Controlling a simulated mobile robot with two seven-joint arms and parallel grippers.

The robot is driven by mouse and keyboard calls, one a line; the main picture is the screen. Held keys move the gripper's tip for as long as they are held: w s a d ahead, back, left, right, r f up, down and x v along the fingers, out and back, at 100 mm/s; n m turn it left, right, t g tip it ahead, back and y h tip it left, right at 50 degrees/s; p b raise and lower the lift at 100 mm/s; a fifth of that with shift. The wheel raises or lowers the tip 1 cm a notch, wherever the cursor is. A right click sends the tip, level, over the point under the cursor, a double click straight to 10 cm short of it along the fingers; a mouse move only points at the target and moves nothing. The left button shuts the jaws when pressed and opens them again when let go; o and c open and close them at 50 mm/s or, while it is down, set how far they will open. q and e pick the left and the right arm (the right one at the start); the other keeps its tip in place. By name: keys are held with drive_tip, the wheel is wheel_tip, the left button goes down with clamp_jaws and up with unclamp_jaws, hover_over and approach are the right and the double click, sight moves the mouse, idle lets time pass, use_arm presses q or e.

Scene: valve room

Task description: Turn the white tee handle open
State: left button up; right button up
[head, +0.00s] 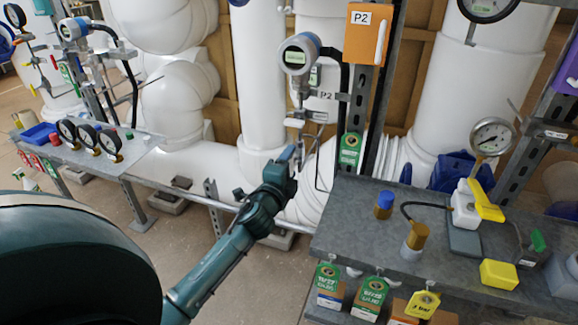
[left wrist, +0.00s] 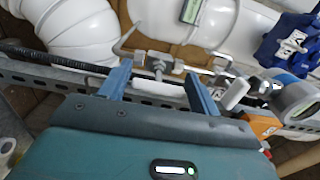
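The white tee handle (head: 294,122) sits on the small metal valve piping below the round transmitter in the head view. A metal fitting (left wrist: 158,66) shows between and beyond the fingers. I see no contact with the handle. My right gripper is not in view.
The transmitter (head: 298,54) and an orange box (head: 368,34) are above the piping. A green tag (head: 349,152) hangs to the right. A grey bench (head: 350,215) with fittings stands at the right. Large white pipes (head: 258,70) are behind.

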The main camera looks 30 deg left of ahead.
use_arm(q)
drive_tip(key=shift+o, duration=1.2)
drive_tip(key=shift+s+d+f, duration=0.1)
drive_tip(key=b+v, duration=0.1)
drive_tip(key=v, duration=1.2)
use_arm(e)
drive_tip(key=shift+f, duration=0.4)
use_arm(q)
drive_tip(key=s+d+f+n+g+h+p, duration=0.2)
drive_tip(key=s+d+f+n, duration=0.4)
drive_tip(key=d, duration=0.3)
drive_tip(key=s+d+f+n+g+h+p, duration=0.3)
drive_tip(key=s+d+f+n+g+h, duration=0.1)
drive_tip(key=d, duration=0.5)
drive_tip(key=s+f+n+h, duration=0.1)
drive_tip(key=s+f+n, duration=0.1)
drive_tip(key=s+f, duration=0.1)
drive_tip(key=shift+f+g+h, duration=0.3)
drive_tip(key=shift+f, duration=0.05)
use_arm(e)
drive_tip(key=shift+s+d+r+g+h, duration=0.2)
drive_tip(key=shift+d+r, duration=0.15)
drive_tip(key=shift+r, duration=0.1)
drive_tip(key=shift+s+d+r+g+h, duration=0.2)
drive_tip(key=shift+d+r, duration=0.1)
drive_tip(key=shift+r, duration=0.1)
